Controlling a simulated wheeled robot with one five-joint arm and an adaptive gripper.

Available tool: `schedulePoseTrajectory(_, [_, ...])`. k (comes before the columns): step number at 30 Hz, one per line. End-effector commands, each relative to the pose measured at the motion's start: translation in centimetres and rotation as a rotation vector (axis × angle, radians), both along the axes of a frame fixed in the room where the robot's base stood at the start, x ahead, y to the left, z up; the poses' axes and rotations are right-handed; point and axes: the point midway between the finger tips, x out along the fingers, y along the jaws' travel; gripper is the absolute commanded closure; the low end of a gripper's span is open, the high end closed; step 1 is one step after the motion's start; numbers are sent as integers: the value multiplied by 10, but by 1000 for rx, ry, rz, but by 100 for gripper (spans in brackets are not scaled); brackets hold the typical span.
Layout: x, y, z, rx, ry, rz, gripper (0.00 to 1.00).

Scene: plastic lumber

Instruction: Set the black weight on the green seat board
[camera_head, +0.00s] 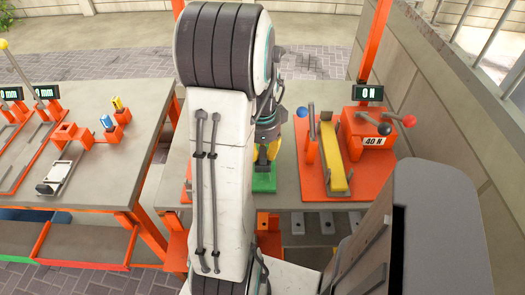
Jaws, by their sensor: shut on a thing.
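My gripper (267,155) hangs over the bench behind my own arm, its yellow fingers pointing down. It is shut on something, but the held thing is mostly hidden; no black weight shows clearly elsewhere. The green seat board (264,183) shows only as a small green patch just below the fingers, at the right edge of my arm. The rest of it is hidden by the arm. I cannot tell whether the held thing touches the green board.
To the right, an orange test rig (313,183) holds a yellow bar (333,165) beside a box (368,140) with knobbed levers and a "0 N" display (368,93). A second bench (100,195) with gauges stands left.

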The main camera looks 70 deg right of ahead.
Motion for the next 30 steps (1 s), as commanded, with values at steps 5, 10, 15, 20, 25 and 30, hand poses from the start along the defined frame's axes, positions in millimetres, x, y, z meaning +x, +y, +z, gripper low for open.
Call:
schedulePoseTrajectory(5, [0,-1,-3,-2,-1,0,100])
schedulePoseTrajectory(10, [0,-1,-6,-2,-1,0,100])
schedulePoseTrajectory(15, [0,0,-9,-2,-1,0,100])
schedulePoseTrajectory(20, [0,-1,-11,-2,-1,0,100])
schedulePoseTrajectory(25, [0,0,-14,-2,-1,0,100])
schedulePoseTrajectory(30, [0,-1,-17,-2,-1,0,100])
